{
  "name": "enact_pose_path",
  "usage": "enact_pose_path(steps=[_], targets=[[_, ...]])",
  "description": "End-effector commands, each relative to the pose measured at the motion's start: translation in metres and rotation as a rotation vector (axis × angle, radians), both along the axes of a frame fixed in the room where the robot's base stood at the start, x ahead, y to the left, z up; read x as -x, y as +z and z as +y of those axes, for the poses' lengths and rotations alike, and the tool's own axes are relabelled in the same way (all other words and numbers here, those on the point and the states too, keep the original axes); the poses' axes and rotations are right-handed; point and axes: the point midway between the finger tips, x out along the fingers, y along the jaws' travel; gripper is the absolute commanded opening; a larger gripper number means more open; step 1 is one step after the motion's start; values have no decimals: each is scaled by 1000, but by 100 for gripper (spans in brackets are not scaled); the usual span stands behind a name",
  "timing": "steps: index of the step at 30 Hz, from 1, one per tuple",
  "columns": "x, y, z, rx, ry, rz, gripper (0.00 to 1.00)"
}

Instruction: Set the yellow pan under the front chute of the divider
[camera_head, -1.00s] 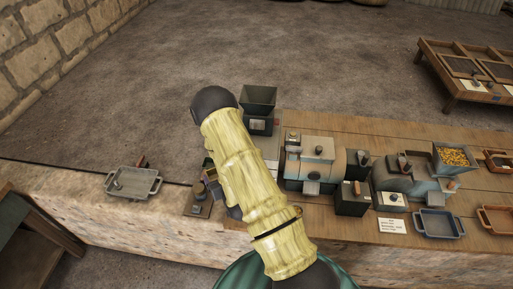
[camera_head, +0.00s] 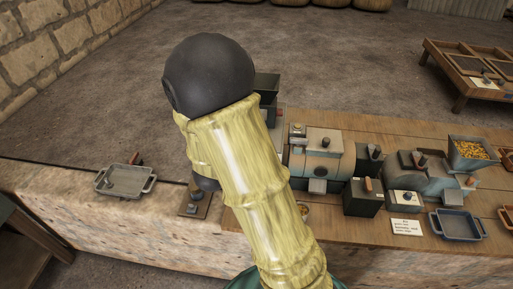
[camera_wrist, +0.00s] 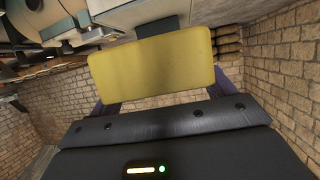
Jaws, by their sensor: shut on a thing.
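The yellow pan (camera_wrist: 150,65) fills the upper middle of the wrist view, a flat yellow face toward the camera. My gripper (camera_wrist: 163,98) is shut on it, its purple fingers showing at both lower sides. In the head view my arm hides the gripper and pan. A grey-blue machine (camera_head: 325,158) with a small grey chute (camera_head: 317,185) at its front stands on the bench right of my arm. A second machine (camera_head: 425,187) with a grain-filled hopper (camera_head: 470,152) stands further right. I cannot tell from labels which is the divider.
A grey tray (camera_head: 125,180) sits on the stone ledge at left. A blue tray (camera_head: 458,225) and a white card (camera_head: 405,227) lie at the bench front right. A dark box (camera_head: 362,198) stands between the machines. A low table (camera_head: 470,75) stands far right.

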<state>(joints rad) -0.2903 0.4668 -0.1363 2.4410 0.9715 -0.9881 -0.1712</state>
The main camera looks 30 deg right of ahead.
Motion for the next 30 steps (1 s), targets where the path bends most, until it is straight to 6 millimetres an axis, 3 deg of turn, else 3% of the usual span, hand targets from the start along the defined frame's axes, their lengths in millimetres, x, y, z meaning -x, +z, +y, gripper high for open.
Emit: enact_pose_path(steps=[9, 13, 23, 30], targets=[[51, -9, 2, 2, -226, -3, 51], [61, -9, 3, 3, -266, -2, 51], [62, -7, 2, 4, -274, -1, 51], [36, -7, -17, 6, -276, -2, 51]])
